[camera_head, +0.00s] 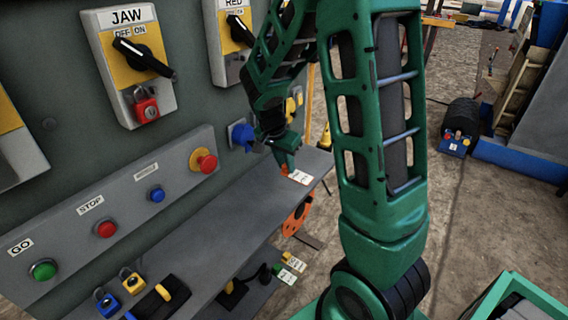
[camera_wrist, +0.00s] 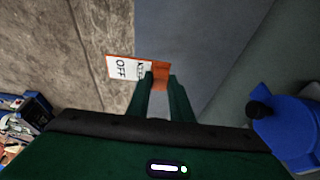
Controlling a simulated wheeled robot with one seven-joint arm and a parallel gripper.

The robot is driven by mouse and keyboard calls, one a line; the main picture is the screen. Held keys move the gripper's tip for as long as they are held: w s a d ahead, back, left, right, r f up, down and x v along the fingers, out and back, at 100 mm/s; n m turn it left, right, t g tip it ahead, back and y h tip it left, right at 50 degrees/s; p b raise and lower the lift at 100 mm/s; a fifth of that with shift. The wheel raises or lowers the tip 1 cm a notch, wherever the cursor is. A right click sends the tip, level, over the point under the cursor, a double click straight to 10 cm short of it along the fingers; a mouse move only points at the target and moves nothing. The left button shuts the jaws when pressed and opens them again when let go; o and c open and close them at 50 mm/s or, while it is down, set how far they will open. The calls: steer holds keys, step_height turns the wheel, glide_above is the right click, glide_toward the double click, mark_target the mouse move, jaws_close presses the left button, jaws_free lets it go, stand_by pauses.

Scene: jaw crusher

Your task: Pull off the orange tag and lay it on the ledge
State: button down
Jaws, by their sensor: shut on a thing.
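The orange tag (camera_wrist: 162,69) has a white label reading OFF. My gripper (camera_wrist: 160,82) is shut on its orange end, and its white end sticks out to the left in the wrist view. In the head view the tag (camera_head: 300,177) shows at the tip of my gripper (camera_head: 285,166). The grey ledge (camera_head: 215,232) runs below the button panel. The tag is near the ledge's far right end. In the wrist view it crosses the edge of the ledge (camera_wrist: 195,45), with the label over the floor. I cannot tell whether it touches the ledge.
A blue fitting (camera_head: 241,135) sticks out from the wall; it also shows in the wrist view (camera_wrist: 285,130). The button panel (camera_head: 130,208) stands above the ledge. Padlocks (camera_head: 132,281) and tags (camera_head: 290,270) lie on a lower shelf. The ledge top looks clear.

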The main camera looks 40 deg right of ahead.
steer(key=shift+f, duration=0.1)
steer(key=shift+f, duration=3.8)
steer(key=shift+f, duration=0.45)
steer(key=c, duration=1.5)
jaws_free()
steer(key=shift+r, duration=0.1)
steer(key=v, duration=1.1)
steer(key=s+r+n+y, duration=0.1)
steer(key=s+r+n, duration=0.1)
steer(key=s, duration=0.7)
steer(key=s+d+r+n+g+y, duration=0.1)
steer(key=s+r+n, duration=0.2)
steer(key=s, duration=0.6)
steer(key=s+r+n+y, duration=0.2)
steer(key=s+r, duration=0.1)
steer(key=s, duration=0.6)
steer(key=shift+s+d+r+n, duration=0.1)
steer(key=shift+d+r+n, duration=0.2)
steer(key=shift+d+r, duration=0.1)
